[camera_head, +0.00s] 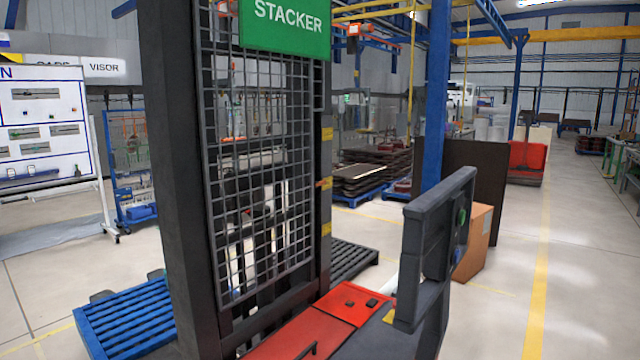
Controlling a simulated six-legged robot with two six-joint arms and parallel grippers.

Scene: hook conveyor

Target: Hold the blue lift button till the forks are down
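The stacker (172,180) stands in front of me, with a dark mast, a wire mesh guard (260,170) and a green STACKER sign (286,26). Its red cover (340,305) is low in the middle. A dark upright panel (432,235) stands at the right of the red cover, seen nearly edge-on. A small green round part (461,216) shows on its right side. Neither of my grippers is in view.
A blue slatted pallet (135,318) lies on the floor at the left, and a dark slatted one (352,262) shows behind the mast. A cardboard box (474,243) and a dark board (480,170) stand behind the panel. The floor at the right is clear, with a yellow line (540,270).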

